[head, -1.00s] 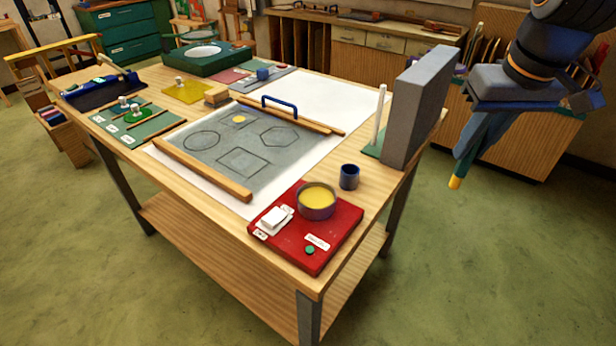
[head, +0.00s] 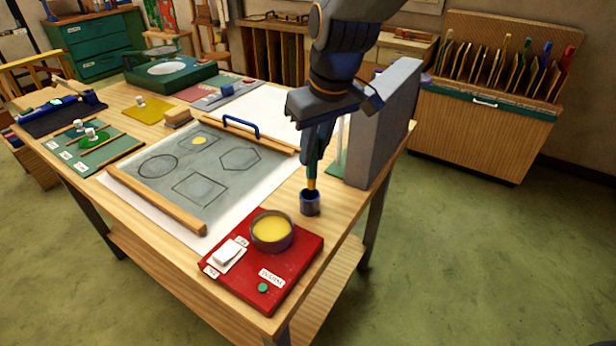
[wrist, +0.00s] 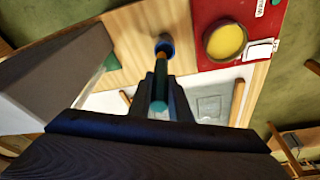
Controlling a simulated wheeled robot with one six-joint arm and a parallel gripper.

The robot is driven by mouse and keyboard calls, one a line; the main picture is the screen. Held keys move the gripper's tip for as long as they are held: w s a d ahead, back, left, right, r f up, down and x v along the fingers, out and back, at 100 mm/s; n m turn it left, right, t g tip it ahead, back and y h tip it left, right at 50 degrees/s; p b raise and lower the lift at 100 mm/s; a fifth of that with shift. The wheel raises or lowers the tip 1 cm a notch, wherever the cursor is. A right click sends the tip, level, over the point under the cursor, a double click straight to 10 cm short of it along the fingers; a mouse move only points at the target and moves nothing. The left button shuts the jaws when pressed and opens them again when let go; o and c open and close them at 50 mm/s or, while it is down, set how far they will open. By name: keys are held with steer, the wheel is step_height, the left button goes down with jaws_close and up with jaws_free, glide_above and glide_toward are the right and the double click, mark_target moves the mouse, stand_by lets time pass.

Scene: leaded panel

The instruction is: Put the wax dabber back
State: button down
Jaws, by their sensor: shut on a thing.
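The wax dabber (wrist: 160,82) is a slim rod, teal-green along its handle with an orange-yellow end. My gripper (head: 312,175) is shut on it and holds it about upright, tip down. The small dark blue cup (head: 310,204) stands on the table by the red board. The dabber's yellow tip shows at the cup's mouth in the head view, and in the wrist view the rod lines up with the cup (wrist: 165,46). I cannot tell how far the tip is inside the cup.
A red board (head: 300,262) with a pot of yellow wax (head: 272,231) lies in front of the cup. A tall grey block (head: 383,125) and a thin white rod stand close behind it. The drawing panel (head: 190,165) lies to the left.

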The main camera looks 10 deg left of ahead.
mark_target(313, 165)
steer(key=shift+s+a+f, duration=0.1)
steer(key=shift+a+f, duration=0.05)
steer(key=shift+f, duration=0.3)
steer(key=shift+s+a+f, duration=0.1)
steer(key=shift+f, duration=0.35)
steer(key=shift+f+p, duration=0.4)
steer(key=shift+f, duration=1.5)
steer(key=shift+f, duration=0.1)
steer(key=c, duration=1.6)
jaws_free()
steer(key=shift+c, duration=0.2)
steer(key=b+v, duration=0.2)
steer(key=v, duration=1)
steer(key=s+d+f+m, duration=0.2)
steer(key=d+f, duration=0.3)
steer(key=d, duration=0.3)
steer(key=s+d+f+m+h, duration=0.1)
steer(key=d+f+m, duration=0.3)
steer(key=d, duration=0.5)
steer(key=s+d+f+m+g+h, duration=0.1)
steer(key=s+d+f+m, duration=0.1)
steer(key=d+f, duration=0.4)
steer(key=s+d, duration=0.1)
steer(key=d, duration=0.2)
steer(key=shift+s+f+m, duration=0.25)
steer(key=shift+f+m, duration=0.05)
steer(key=shift+m, duration=0.1)
